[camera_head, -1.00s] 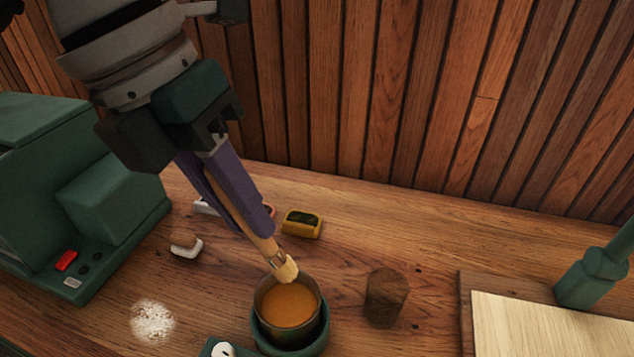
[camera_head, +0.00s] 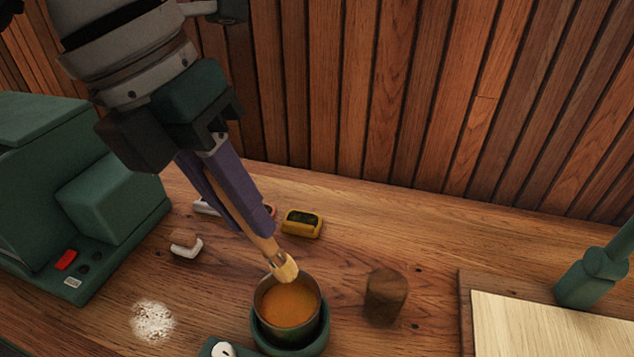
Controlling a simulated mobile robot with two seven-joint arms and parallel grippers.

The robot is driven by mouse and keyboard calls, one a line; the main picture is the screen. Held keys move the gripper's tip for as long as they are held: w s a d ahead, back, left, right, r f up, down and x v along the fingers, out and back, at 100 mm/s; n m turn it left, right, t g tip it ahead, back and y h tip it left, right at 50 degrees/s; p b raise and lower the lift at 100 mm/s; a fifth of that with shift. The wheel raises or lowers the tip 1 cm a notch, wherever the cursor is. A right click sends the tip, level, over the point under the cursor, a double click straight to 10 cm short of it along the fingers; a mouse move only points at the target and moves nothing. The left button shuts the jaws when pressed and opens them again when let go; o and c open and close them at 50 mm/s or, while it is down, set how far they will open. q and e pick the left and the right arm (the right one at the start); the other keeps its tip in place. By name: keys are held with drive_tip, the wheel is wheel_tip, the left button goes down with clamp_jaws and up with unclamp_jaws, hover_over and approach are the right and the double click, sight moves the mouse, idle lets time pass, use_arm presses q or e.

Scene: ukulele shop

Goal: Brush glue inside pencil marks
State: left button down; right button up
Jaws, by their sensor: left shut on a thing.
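My left gripper (camera_head: 248,212) comes down from the upper left with its purple fingers shut on a brush (camera_head: 262,243). The brush has a wooden handle, a metal ferrule and pale bristles, and it points down and to the right. Its tip is at the far rim of the glue pot (camera_head: 290,302), a round pot of amber glue in a green holder (camera_head: 262,340). I cannot tell whether the bristles touch the pot or the glue. A pale wooden board (camera_head: 550,325) lies at the lower right; no pencil marks can be made out on it. My right gripper is not in view.
A green machine (camera_head: 110,205) with a red switch stands at the left. A brown block (camera_head: 386,295) stands right of the pot. A yellow box (camera_head: 302,223), a small white-and-brown item (camera_head: 186,243) and white powder (camera_head: 153,321) lie around. A green clamp (camera_head: 585,278) stands by the board.

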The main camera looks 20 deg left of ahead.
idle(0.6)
use_arm(q)
wheel_tip(320, 180, up, 4)
drive_tip(key=p, duration=0.3)
idle(0.5)
